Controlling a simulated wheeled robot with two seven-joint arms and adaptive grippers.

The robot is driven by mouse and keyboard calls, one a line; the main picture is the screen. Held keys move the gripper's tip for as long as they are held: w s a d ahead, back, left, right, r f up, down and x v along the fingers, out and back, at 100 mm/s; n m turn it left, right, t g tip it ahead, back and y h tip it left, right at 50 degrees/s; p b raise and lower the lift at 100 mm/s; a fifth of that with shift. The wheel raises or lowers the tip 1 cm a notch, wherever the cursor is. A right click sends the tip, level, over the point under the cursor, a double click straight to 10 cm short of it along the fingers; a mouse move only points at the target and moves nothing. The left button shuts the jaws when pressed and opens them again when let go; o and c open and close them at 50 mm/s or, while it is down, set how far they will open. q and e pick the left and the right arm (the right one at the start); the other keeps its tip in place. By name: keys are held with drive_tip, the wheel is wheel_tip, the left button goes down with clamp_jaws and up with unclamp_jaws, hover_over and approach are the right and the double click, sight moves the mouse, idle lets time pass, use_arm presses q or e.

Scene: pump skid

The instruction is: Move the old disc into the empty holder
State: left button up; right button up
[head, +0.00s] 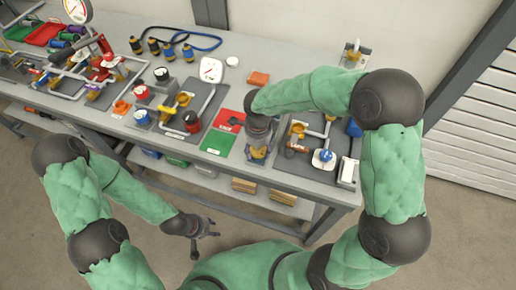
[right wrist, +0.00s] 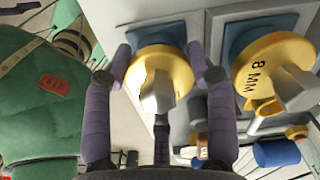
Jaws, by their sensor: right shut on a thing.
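My right gripper (right wrist: 158,65) is shut on a yellow disc (right wrist: 140,62) with a pale faceted knob, one finger on each side of its rim. The disc is in front of a blue square holder (right wrist: 157,34); whether it touches it I cannot tell. A second yellow disc (right wrist: 250,80), marked "8 MM", sits at another blue holder (right wrist: 233,40) to the right. No mark shows on the gripped disc. In the head view my right gripper (head: 258,152) is low over the bench, partly hidden by its wrist. My left gripper (head: 205,242) is open and empty, off the bench's front edge.
A red mat (head: 230,119) and a green mat (head: 216,142) lie left of my right gripper. A pipe skid (head: 300,165) with valves stands close on its right. A white gauge (head: 210,70) and other pipework stand further left. An orange block (head: 258,79) lies behind.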

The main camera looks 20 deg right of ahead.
drive_tip(key=shift+f+b, duration=0.55)
drive_tip(key=shift+f, duration=0.05)
idle(0.3)
drive_tip(key=o, duration=1.4)
wheel_tip(320, 180, up, 12)
